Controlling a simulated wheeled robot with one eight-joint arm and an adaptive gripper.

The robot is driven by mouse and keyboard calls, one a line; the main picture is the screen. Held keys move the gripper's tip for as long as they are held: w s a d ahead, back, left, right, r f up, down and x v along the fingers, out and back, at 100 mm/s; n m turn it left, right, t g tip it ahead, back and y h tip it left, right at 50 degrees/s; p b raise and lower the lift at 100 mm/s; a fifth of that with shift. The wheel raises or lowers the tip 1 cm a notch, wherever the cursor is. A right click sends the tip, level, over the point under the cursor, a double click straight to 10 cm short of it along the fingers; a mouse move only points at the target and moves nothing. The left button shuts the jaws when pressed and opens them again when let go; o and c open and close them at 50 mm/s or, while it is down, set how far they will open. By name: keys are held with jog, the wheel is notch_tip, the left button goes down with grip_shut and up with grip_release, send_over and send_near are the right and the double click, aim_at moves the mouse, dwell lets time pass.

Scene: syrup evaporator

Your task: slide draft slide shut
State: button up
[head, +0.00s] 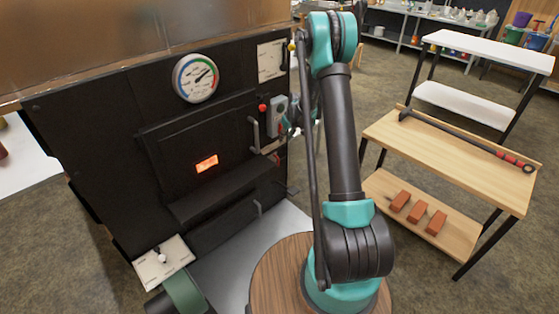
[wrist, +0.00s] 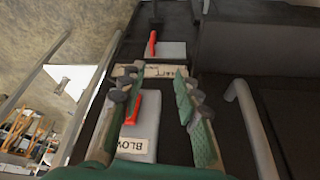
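The draft slide (wrist: 166,50) is a grey plate with a red handle at the top of the wrist view, beside a pale label plate that is partly readable and upside down. In the head view its label plate (head: 271,146) shows low on the right edge of the dark evaporator front, partly hidden by my gripper and arm. My gripper (wrist: 154,84) is open, its two green-padded fingers wide apart. They straddle a grey blower box (wrist: 138,145) with a red lever, and their tips reach towards the draft label. Nothing is held. I cannot tell how far the slide is open.
A firebox door (head: 200,150) with a glowing window and a bar handle (head: 254,136) is left of the box; the handle also shows close right of my fingers in the wrist view (wrist: 250,130). A dial gauge (head: 195,78) is above. A wooden bench (head: 450,150) stands right.

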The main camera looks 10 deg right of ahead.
jog(key=shift+n, duration=0.3)
jog(key=x, duration=0.8)
jog(key=w+x, duration=0.1)
jog(key=x, duration=0.8)
jog(key=w+d+x, duration=0.1)
jog(key=x, duration=0.8)
jog(key=shift+d+r, duration=0.1)
jog(key=shift+r, duration=0.1)
grip_shut()
